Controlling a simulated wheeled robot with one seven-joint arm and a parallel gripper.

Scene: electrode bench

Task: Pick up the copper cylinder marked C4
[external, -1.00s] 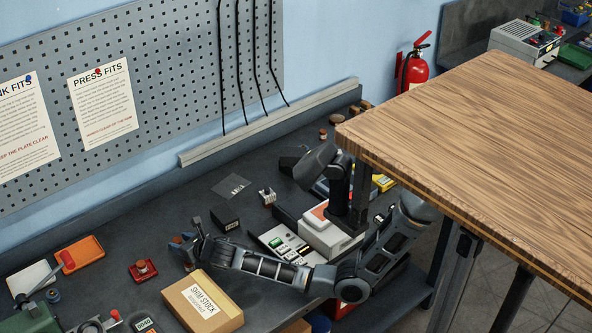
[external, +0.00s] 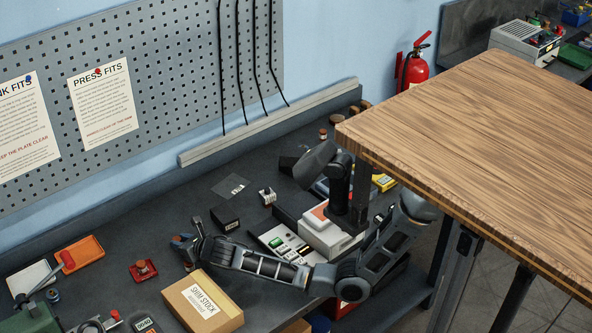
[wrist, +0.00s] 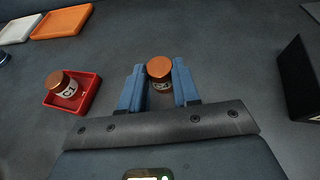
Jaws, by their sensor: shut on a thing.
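A copper cylinder (wrist: 159,70) with a pale label stands between my blue fingers in the wrist view. The label is partly hidden and too small to read surely. My gripper (wrist: 158,82) is shut on this cylinder, one finger on each side. In the external view my gripper (external: 183,241) is low over the dark bench, beyond the shim stock box; the held cylinder is hard to make out there. A second copper cylinder (wrist: 64,85), with a label that seems to read C1, stands in a red tray (wrist: 85,97) to the left.
A black block (wrist: 299,80) stands to the right in the wrist view. The cardboard shim stock box (external: 202,302) is close to my forearm. An orange tray (external: 79,253) and a white one (external: 33,278) lie farther left. Bench around the fingers is clear.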

